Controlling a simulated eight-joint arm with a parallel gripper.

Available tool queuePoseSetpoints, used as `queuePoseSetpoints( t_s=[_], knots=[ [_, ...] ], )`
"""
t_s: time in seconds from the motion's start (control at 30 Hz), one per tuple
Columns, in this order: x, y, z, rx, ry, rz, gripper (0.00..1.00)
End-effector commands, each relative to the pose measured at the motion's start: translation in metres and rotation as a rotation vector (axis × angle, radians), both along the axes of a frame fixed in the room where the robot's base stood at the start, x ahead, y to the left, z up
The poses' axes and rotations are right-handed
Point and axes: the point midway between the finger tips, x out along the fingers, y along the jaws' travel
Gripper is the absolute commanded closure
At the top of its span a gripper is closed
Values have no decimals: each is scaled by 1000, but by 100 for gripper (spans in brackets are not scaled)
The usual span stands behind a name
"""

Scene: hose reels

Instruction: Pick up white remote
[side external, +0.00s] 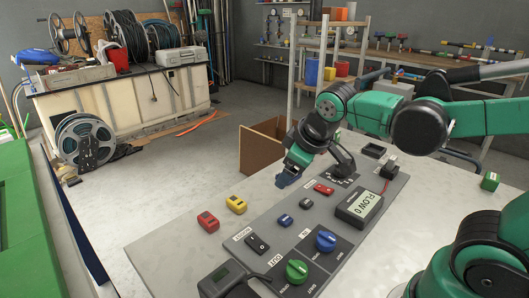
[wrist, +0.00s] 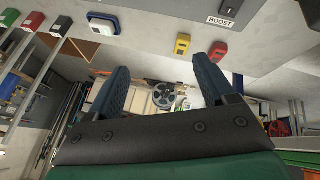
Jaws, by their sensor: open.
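My gripper (side external: 287,179) is above the grey table, near the back edge of the control panel. In the wrist view its two blue fingers (wrist: 161,70) are apart with nothing between them. The white item lies to the left, outside the fingers.
A yellow remote (side external: 235,204) and a red remote (side external: 207,221) lie left of the control panel (side external: 270,222). The panel carries knobs, switches and a flow display (side external: 360,207). A green block (side external: 490,180) sits at the right.

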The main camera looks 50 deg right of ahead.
Motion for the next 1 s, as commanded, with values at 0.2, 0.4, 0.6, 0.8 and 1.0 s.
queuePoseSetpoints(
  t_s=[0.2,0.4,0.6,0.8,1.0],
  knots=[
    [51,-33,-5,-385,217,246,24],
    [93,-61,-27,-693,467,446,24],
    [122,-84,-62,-945,764,611,24],
    [130,-98,-99,-1105,1052,723,24],
    [127,-103,-119,-1163,1207,767,24]
  ],
)
